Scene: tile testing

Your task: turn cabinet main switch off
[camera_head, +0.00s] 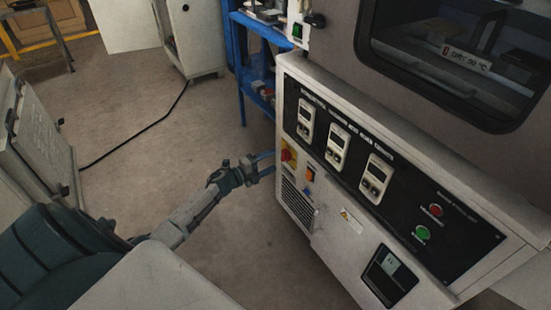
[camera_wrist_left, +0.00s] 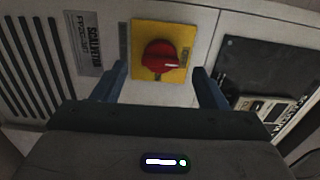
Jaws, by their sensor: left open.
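The cabinet main switch is a red rotary knob on a yellow plate, low on the left of the cabinet front (camera_head: 330,210). The switch (camera_head: 286,155) also shows in the left wrist view (camera_wrist_left: 158,56), where a pale mark points to the right side of the knob. My left gripper (camera_head: 268,163) is open beside the switch. In the left wrist view its two fingers (camera_wrist_left: 160,88) stand on either side of the yellow plate, with the knob between them in the picture. I see no clear contact with the knob. My right gripper is not in view.
An orange switch (camera_head: 310,174) sits right of the main switch. Red (camera_head: 436,210) and green (camera_head: 422,231) buttons are on the cabinet's right. A vent grille (camera_head: 297,204) lies below. A blue shelf (camera_head: 243,70) stands behind.

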